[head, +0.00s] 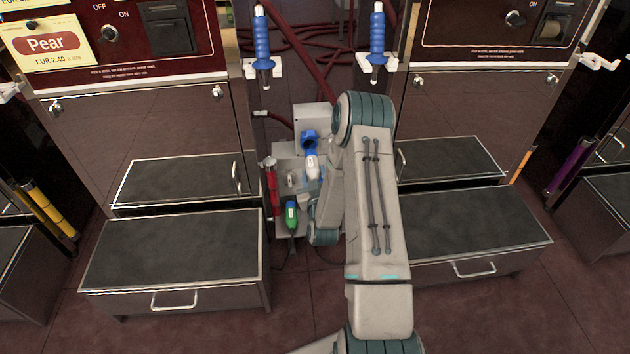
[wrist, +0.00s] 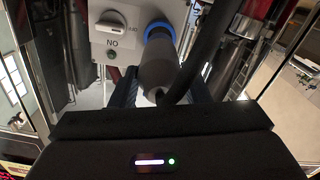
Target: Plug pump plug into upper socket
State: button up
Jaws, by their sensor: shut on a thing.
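The pump plug (wrist: 158,68), a grey cylinder with a black cable, is between the two dark fingers of my gripper (wrist: 160,88) in the wrist view. My gripper is shut on it. Its far end lines up with a blue socket ring (wrist: 160,27); I cannot tell how far it is in. In the head view, the upper socket's blue lid (head: 309,137) stands up on the grey box (head: 284,158), with a pale plug-like piece (head: 312,165) just below.
A green connector (head: 291,214) with a cable sits lower on the box, near a red handle (head: 271,186). A rotary switch (wrist: 108,20) is beside the socket. Metal dispensers with step drawers (head: 170,262) flank the narrow gap. Blue-handled nozzles (head: 262,42) hang above.

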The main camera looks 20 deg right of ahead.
aim_at(312, 161)
jog(key=shift+x, duration=1.05)
jog(key=shift+w+d, duration=0.1)
jog(key=shift+w, duration=0.15)
jog(key=shift+w+d+b, duration=0.1)
jog(key=shift+w+b, duration=0.3)
jog(key=shift+w, duration=0.1)
jog(key=shift+r, duration=0.1)
jog(key=shift+b, duration=0.6)
jog(key=shift+b+x, duration=0.85)
jog(key=shift+x, duration=0.75)
jog(key=o, duration=1.4)
jog(key=shift+c, duration=0.2)
